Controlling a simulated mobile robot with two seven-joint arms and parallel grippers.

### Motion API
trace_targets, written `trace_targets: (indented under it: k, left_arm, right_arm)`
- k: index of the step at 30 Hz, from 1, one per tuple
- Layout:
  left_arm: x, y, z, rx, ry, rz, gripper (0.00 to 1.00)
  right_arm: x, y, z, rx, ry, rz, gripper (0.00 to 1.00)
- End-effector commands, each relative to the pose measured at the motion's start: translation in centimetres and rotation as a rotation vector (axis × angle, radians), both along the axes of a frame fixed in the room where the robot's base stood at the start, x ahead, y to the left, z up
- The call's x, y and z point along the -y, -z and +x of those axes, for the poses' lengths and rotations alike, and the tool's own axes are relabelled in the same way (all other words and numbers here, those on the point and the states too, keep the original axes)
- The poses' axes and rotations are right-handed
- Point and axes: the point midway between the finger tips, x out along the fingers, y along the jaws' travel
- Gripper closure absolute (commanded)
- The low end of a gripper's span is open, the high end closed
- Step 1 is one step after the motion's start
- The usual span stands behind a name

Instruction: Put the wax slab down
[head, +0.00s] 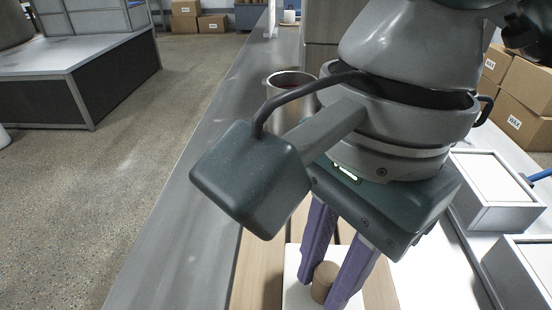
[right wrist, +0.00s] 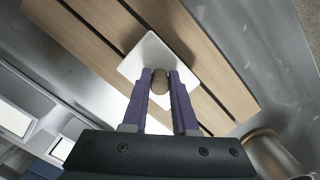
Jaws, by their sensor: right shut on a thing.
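The wax slab is a white square plate (head: 293,264) with a round brown wooden knob (head: 323,284) standing on it. My right gripper (head: 328,290) points down with its purple fingers shut on the knob. In the right wrist view the slab (right wrist: 152,52) lies over a rack of light wooden slats (right wrist: 80,30), with the knob (right wrist: 160,84) between the fingertips. A shadow falls on the slats beside the slab; I cannot tell whether the slab touches them. The slats (head: 262,265) show in the head view, partly hidden by my gripper. My left gripper is not in view.
A metal pot (head: 291,80) stands behind my right gripper on the grey counter (head: 190,220). White-topped trays (head: 497,180) stand on the right. Cardboard boxes labelled WAX (head: 522,112) are stacked behind them. Open floor lies to the left.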

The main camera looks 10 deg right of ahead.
Motion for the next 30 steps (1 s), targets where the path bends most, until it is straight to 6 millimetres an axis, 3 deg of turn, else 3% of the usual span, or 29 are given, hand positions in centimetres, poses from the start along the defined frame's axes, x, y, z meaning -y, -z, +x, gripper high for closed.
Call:
trace_targets:
  k: [3, 15, 16, 18, 24, 30]
  left_arm:
    - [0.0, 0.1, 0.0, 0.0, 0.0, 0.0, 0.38]
    - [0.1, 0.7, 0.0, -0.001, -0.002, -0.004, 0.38]
    - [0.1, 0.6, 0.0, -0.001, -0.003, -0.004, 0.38]
    - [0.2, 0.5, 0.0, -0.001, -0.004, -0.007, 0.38]
    - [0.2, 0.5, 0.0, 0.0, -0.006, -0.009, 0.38]
    - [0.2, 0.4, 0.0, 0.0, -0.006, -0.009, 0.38]
  right_arm:
    - [0.0, 1.2, 0.0, 0.0, -0.001, 0.0, 1.0]
    - [0.0, 1.8, 0.0, 0.002, -0.002, 0.001, 1.0]
    - [0.0, 1.7, 0.0, 0.001, -0.002, 0.0, 0.71]
    - [0.0, 1.6, 0.0, 0.0, -0.001, 0.0, 0.63]
    - [0.0, 1.6, 0.0, 0.0, -0.001, 0.0, 0.43]
    - [0.0, 1.6, 0.0, 0.0, -0.001, 0.0, 0.43]
